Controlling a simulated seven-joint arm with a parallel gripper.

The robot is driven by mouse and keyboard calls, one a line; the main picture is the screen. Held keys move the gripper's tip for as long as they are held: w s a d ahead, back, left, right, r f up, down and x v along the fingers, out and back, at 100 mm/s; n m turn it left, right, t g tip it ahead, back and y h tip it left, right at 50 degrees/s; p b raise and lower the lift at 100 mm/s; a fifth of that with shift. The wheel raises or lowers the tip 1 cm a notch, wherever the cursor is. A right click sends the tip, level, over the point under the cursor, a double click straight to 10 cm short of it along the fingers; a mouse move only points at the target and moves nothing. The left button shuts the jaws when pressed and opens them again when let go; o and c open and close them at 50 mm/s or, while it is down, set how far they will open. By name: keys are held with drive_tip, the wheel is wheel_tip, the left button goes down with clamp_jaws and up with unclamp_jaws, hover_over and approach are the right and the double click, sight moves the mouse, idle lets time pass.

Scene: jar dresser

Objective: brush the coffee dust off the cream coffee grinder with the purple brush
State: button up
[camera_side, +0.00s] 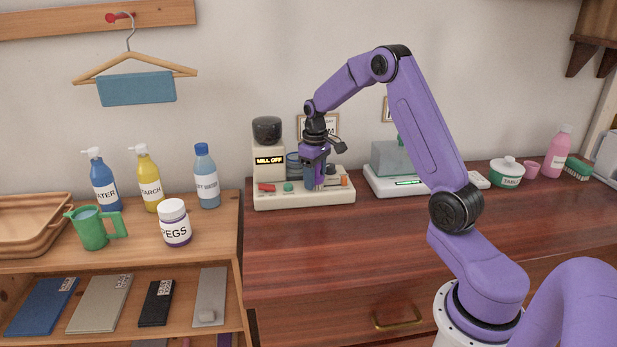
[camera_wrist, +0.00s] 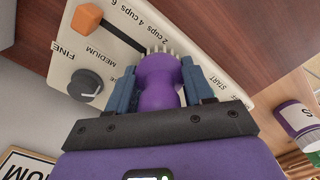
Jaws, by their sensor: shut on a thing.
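The cream coffee grinder (camera_side: 310,198) stands at the left end of the dark wooden top, with a dark hopper and a display reading "MILL OFF". My gripper (camera_side: 318,180) is over the right part of its base. In the wrist view my gripper (camera_wrist: 160,88) is shut on the purple brush (camera_wrist: 158,82), one finger on each side of its handle. The pale bristles point at the grinder's control panel (camera_wrist: 115,45), close to its slot and cup markings; I cannot tell whether they touch. I can make out no coffee dust on the panel. The brush is mostly hidden in the side view.
An orange slider (camera_wrist: 87,18) and a dark knob (camera_wrist: 85,84) stick up from the panel beside the brush. A scale with a greenish box (camera_side: 393,158) stands to the right. A PEGS jar (camera_side: 175,225) and bottles stand on the lower left shelf. The front of the dark top is clear.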

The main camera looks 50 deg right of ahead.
drive_tip(key=shift+s+d, duration=0.2)
drive_tip(key=shift+s, duration=0.05)
drive_tip(key=shift+w+a, duration=1.25)
drive_tip(key=shift+w, duration=0.05)
drive_tip(key=shift+s+d, duration=1.25)
drive_tip(key=shift+r, duration=4)
drive_tip(key=shift+s+r, duration=0.1)
